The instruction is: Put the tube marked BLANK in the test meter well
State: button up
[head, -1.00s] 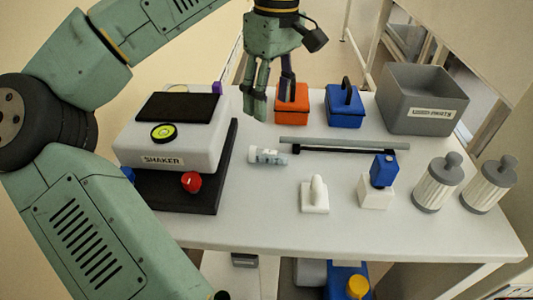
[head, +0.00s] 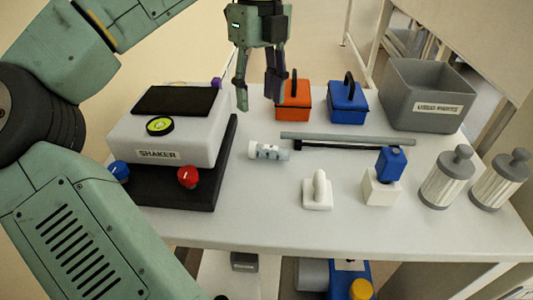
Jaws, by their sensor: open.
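A small clear tube with a white cap (head: 267,151) lies on its side on the white table, right of the shaker. It has a pale label whose marking is too small to read. My gripper (head: 259,103) is open and empty, pointing down above the table, behind the tube and in front of the orange box. No test meter well is recognisable in this view.
The shaker (head: 160,155) with red and blue knobs stands at left. Orange (head: 294,103) and blue (head: 348,102) boxes and a grey bin (head: 425,100) stand behind.

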jog(key=n, duration=0.8)
send_over(259, 145)
jog(key=w, duration=0.1)
jog(key=f, duration=0.5)
jog(key=shift+a, duration=0.3)
jog(key=shift+s+d+f+p, duration=0.15)
jog(key=shift+f+p, duration=0.1)
jog(key=shift+f, duration=0.75)
jog(key=shift+s+f+p, duration=0.15)
jog(key=shift+f+p, duration=0.05)
jog(key=shift+f, duration=0.8)
jog(key=shift+s+d+f+p, duration=0.15)
jog(key=shift+f+p, duration=0.1)
jog(key=shift+f, duration=0.75)
jog(key=shift+c, duration=0.2)
jog(key=c, duration=1)
jog(key=shift+r, duration=0.1)
